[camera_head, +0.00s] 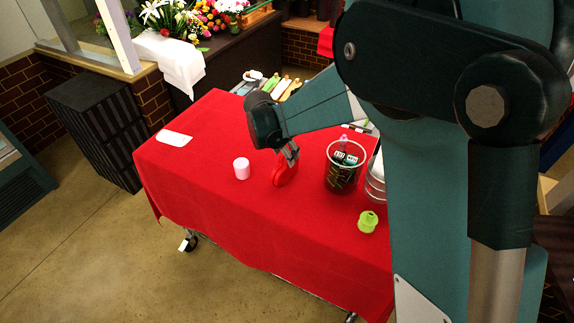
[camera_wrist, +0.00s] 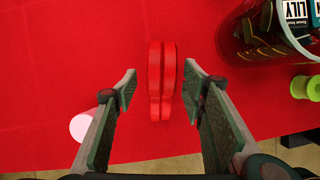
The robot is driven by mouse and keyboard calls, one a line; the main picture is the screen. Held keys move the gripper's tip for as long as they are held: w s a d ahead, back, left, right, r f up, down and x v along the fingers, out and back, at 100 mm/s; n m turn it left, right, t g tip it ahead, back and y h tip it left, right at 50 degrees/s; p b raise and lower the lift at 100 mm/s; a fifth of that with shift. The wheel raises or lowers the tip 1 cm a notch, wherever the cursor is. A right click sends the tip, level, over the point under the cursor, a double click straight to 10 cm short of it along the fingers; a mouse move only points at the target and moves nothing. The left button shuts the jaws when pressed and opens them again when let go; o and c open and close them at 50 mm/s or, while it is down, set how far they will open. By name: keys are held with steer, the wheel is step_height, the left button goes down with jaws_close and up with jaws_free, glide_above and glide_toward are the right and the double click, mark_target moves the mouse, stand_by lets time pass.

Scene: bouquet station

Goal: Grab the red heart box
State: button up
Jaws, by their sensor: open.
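The red heart box (camera_head: 284,174) stands on edge on the red-covered table in the head view, just under my gripper (camera_head: 289,152). In the wrist view the red heart box (camera_wrist: 161,80) is seen edge-on, with a groove down its middle. My gripper (camera_wrist: 160,85) is open there, one finger on each side of the box. Gaps of red cloth show between the box and both fingers. How far down the fingers reach on the box is hard to tell.
A pink cylinder (camera_head: 241,168) stands left of the box. A dark glass container (camera_head: 345,166) with labelled items is close on the right, with a green object (camera_head: 367,221) in front of it. The red table (camera_head: 215,130) is mostly clear at left, apart from a white card (camera_head: 174,138).

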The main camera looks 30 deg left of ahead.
steer(key=shift+f, duration=0.3)
steer(key=shift+x, duration=1.3)
steer(key=shift+s+p+x, duration=0.15)
steer(key=shift+p+x, duration=0.1)
steer(key=shift+x, duration=1.05)
steer(key=shift+s+p+x, duration=0.15)
steer(key=shift+p+x, duration=0.05)
steer(key=shift+x, duration=1.1)
steer(key=shift+d, duration=0.1)
steer(key=c, duration=1)
steer(key=shift+r, duration=0.1)
steer(key=shift+c, duration=0.2)
steer(key=shift+r+b, duration=0.35)
steer(key=shift+r, duration=4.5)
